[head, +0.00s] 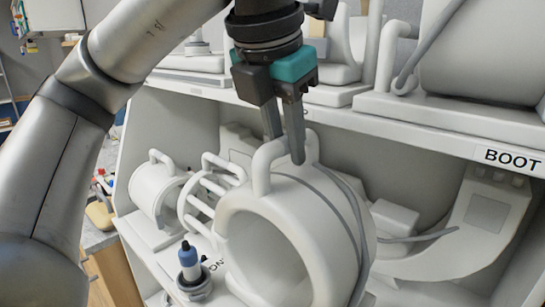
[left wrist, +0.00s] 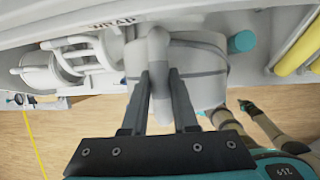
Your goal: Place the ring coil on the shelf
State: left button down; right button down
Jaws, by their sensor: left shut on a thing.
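The ring coil (head: 290,235) is a thick white ring with a loop handle on top and a grey strap around it. It is in front of the lower shelf, its open end facing forward and left. My left gripper (head: 285,145) comes down from above, with its dark fingers shut on the handle. In the left wrist view, the fingers (left wrist: 160,105) stand on both sides of the handle (left wrist: 158,70), with the coil body (left wrist: 200,75) beyond. The white shelf unit (head: 430,122) runs behind. Whether the coil touches the shelf is unclear. My right gripper does not show.
A white cylinder coil (head: 152,192) and a barred coil (head: 197,207) stand on the left of the lower shelf. A curved white coil (head: 470,235) lies at right. The upper shelf holds large white pieces.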

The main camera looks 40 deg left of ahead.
pick_arm(q)
jog(key=shift+w+a+r, duration=0.1)
jog(key=shift+w+a, duration=0.1)
jog(key=shift+w, duration=0.7)
jog(key=shift+w+a, duration=0.2)
jog(key=shift+w, duration=0.75)
jog(key=shift+w+a+r, duration=0.1)
jog(key=shift+w+a, duration=0.1)
jog(key=shift+w, duration=0.7)
jog(key=shift+f, duration=1.9)
jog(key=shift+f+b, duration=0.3)
jog(key=shift+b, duration=0.05)
jog(key=shift+f, duration=0.2)
jog(key=c, duration=0.7)
grip_release()
jog(key=shift+f, duration=0.1)
